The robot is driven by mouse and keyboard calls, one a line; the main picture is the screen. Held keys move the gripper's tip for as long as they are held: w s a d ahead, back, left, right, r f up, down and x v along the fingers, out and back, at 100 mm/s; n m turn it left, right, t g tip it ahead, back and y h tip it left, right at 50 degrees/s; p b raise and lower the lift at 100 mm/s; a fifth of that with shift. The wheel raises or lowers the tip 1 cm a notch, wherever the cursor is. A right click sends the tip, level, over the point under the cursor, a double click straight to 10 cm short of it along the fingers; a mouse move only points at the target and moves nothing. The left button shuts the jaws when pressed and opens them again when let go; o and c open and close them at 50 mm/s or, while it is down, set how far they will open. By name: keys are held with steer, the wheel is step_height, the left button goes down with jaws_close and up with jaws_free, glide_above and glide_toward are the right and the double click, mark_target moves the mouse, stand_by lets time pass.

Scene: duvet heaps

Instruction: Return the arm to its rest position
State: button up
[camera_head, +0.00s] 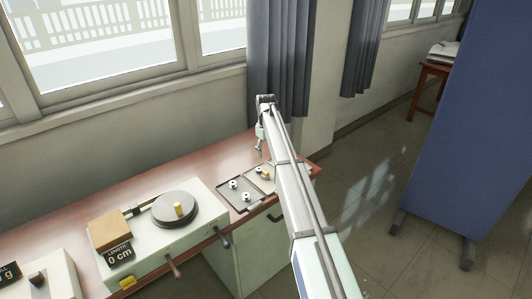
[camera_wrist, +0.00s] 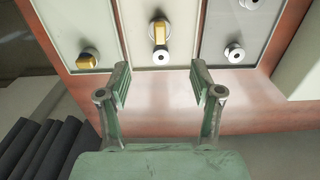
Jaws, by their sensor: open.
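My arm reaches over the right end of a wooden bench in the head view, and my gripper (camera_head: 260,145) hangs above the bench near the curtain. In the wrist view my gripper (camera_wrist: 160,85) is open, its two green-padded fingers wide apart with nothing between them. Beyond the fingertips stand a yellow-and-metal piece (camera_wrist: 159,32) on the middle tray (camera_wrist: 140,58), another yellow-and-metal piece (camera_wrist: 86,58) on the left tray, and a silver piece (camera_wrist: 234,53) on the right grey tray. The gripper touches none of these.
The bench (camera_head: 150,179) carries a pale device with a round grey disc (camera_head: 175,210), a cardboard-coloured box (camera_head: 109,231) and a dark tray (camera_head: 239,194). A window and dark curtain (camera_head: 280,60) stand behind. A blue partition (camera_head: 470,120) is at right, with open floor before it.

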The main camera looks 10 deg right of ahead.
steer(key=s+d+f+m, duration=0.1)
steer(key=s+d+f, duration=0.1)
steer(key=d, duration=0.1)
steer(key=s+d+f+m+b, duration=0.1)
steer(key=s+d+f, duration=0.1)
steer(key=d, duration=0.1)
steer(key=s+d+f+m+b, duration=0.1)
steer(key=s+d+f, duration=0.1)
steer(key=d+f, duration=0.1)
steer(key=shift+h, duration=0.3)
steer(key=s+a+f+m+g, duration=0.2)
steer(key=s+f+m+g, duration=0.1)
steer(key=s+f, duration=2.2)
steer(key=s+a+f+g, duration=0.1)
steer(key=s+a+f, duration=0.1)
steer(key=s, duration=1.2)
steer(key=s+a+f+g+p, duration=0.1)
steer(key=s+f, duration=0.3)
steer(key=s, duration=0.9)
steer(key=s+a+f+g+p, duration=0.1)
steer(key=s+a+f, duration=0.2)
steer(key=s, duration=1.1)
steer(key=shift+s+a+f+g, duration=0.25)
steer(key=shift+s+f+g, duration=0.05)
steer(key=shift+f, duration=0.05)
